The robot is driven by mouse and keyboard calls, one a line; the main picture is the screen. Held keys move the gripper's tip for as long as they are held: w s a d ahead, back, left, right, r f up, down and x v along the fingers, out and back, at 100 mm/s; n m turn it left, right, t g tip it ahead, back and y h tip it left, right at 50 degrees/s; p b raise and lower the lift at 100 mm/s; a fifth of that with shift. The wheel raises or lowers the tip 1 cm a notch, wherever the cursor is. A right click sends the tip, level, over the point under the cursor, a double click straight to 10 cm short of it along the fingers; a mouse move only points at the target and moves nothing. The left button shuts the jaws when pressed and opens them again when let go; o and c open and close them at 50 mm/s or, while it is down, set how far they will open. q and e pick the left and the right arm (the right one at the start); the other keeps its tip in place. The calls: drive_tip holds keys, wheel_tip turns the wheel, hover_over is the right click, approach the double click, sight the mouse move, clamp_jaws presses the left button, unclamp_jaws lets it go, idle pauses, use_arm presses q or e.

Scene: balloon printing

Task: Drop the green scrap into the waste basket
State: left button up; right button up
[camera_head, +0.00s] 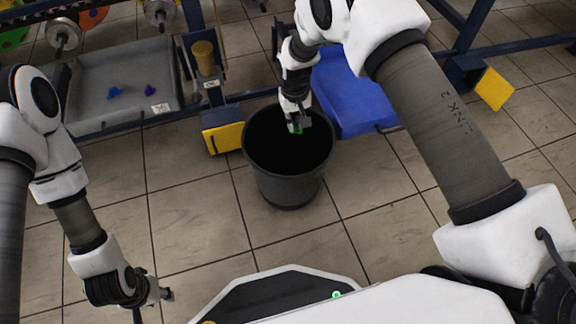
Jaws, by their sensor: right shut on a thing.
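The green scrap (298,131) shows as a small bit of green at the fingertips of my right gripper (296,126). My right gripper is shut on it and points down over the open mouth of the black waste basket (286,186). The basket stands upright on the floor and its inside is dark. My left gripper (153,304) is low at the left, away from the basket. Its fingers are small and partly hidden, so I cannot tell whether they are apart.
A grey tray (120,112) with blue and purple scraps stands at the back left on a blue frame. A blue bin (352,98) is right behind the basket. Yellow blocks (223,138) mark the frame's feet. The tiled floor left of the basket is clear.

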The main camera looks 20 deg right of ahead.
drive_tip(key=shift+f+b, duration=0.4)
drive_tip(key=shift+f, duration=0.5)
use_arm(q)
drive_tip(key=shift+f, duration=0.85)
use_arm(e)
drive_tip(key=shift+r, duration=0.1)
drive_tip(key=o, duration=0.8)
drive_tip(key=shift+c, duration=0.2)
wheel_tip(320, 180, up, 12)
drive_tip(key=shift+a, duration=0.1)
